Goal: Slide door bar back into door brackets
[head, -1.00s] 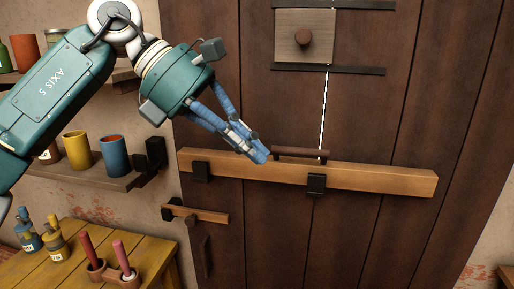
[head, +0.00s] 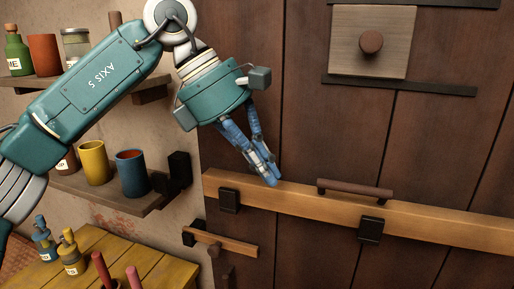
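The door bar (head: 300,204) is a long light-wood beam lying across the dark plank door. A brown handle (head: 355,189) is on its upper edge. Black door brackets hold it at the left (head: 229,200) and further right (head: 371,229). A black wall bracket (head: 179,168) is left of the bar's left end, with a gap between them. My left gripper (head: 271,181) points down, its fingers together and empty, left of the handle. Its tips overlap the bar's upper edge in the picture; I cannot tell whether they touch. My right gripper is out of view.
A small wooden latch (head: 225,242) is below the bar. A hatch with a round knob (head: 371,42) is above. Shelves at left hold a yellow cup (head: 93,163), a blue cup (head: 132,175) and jars. A yellow table (head: 150,252) with bottles and candles is at lower left.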

